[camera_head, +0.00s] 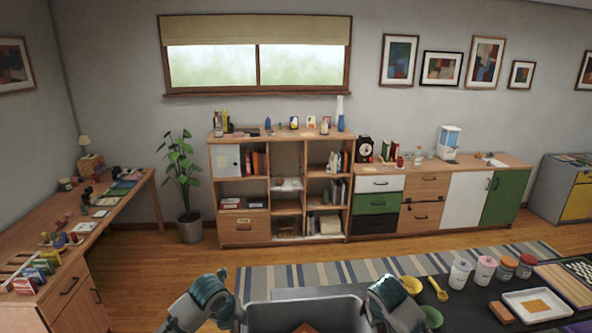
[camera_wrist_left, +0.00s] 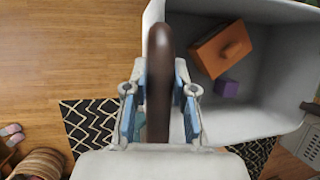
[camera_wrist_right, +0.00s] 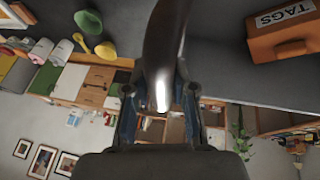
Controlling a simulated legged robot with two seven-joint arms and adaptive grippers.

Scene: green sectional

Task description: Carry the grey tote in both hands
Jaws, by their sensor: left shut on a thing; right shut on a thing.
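The grey tote (camera_head: 270,316) is at the bottom centre of the head view, between my two arms, its lower part cut off. My left gripper (camera_wrist_left: 160,105) is shut on the tote's brown handle (camera_wrist_left: 160,60) at its left side. My right gripper (camera_wrist_right: 160,100) is shut on the dark handle (camera_wrist_right: 166,35) at the other side. Inside the tote lie an orange box (camera_wrist_left: 214,52) and a small purple block (camera_wrist_left: 227,88). The box's TAGS label shows in the right wrist view. The tote's underside is hidden.
A dark table (camera_head: 455,312) with jars, a yellow spoon and a white tray stands close on the right. A wooden desk (camera_head: 75,250) runs along the left. A striped rug (camera_head: 400,262) and bare floor lie ahead, before the shelf (camera_head: 280,190) and cabinets (camera_head: 430,200).

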